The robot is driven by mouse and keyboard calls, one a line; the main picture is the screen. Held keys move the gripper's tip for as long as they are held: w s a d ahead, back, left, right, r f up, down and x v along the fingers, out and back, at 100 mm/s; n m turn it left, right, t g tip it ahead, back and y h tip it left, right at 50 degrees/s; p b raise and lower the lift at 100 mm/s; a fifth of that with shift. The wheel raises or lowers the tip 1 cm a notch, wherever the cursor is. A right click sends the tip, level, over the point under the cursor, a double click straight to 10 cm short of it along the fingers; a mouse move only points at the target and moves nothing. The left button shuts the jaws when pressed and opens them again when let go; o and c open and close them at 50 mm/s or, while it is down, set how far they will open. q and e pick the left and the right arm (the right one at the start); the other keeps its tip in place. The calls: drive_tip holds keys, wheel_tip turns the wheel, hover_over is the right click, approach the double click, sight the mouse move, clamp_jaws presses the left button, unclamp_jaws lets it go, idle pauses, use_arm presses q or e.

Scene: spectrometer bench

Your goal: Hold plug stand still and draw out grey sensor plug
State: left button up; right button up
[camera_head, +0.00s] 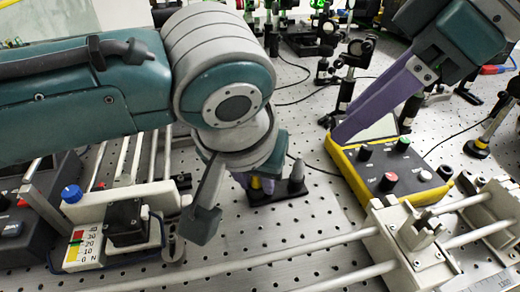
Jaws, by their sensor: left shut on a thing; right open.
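The plug stand (282,192) is a low dark block on the perforated bench, partly hidden by my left arm. A dark grey upright piece (297,174) rises at its right end; it may be the grey sensor plug, but I cannot tell for sure. A small yellow piece (256,183) shows at its left. My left gripper (262,172) reaches down at the stand, mostly hidden behind its own wrist, and is shut on it as far as I can see. My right gripper (376,125) is open and empty, its purple fingers above the yellow-edged control box, right of the stand.
The yellow control box (385,185) with several knobs stands right of the stand. A rail carriage (405,245) with long rods crosses the front right. A gauge block with a blue knob (105,235) stands front left. Optics posts (347,85) and cables fill the back.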

sight(303, 163)
idle(1.2)
drive_tip(key=shift+o, duration=0.5)
drive_tip(key=shift+g+h, duration=0.3)
drive_tip(key=shift+h, duration=0.2)
drive_tip(key=x, duration=1.1)
drive_tip(key=shift+w+a, duration=0.2)
drive_tip(key=shift+a, duration=0.2)
drive_tip(key=shift+c, duration=0.4)
clamp_jaws()
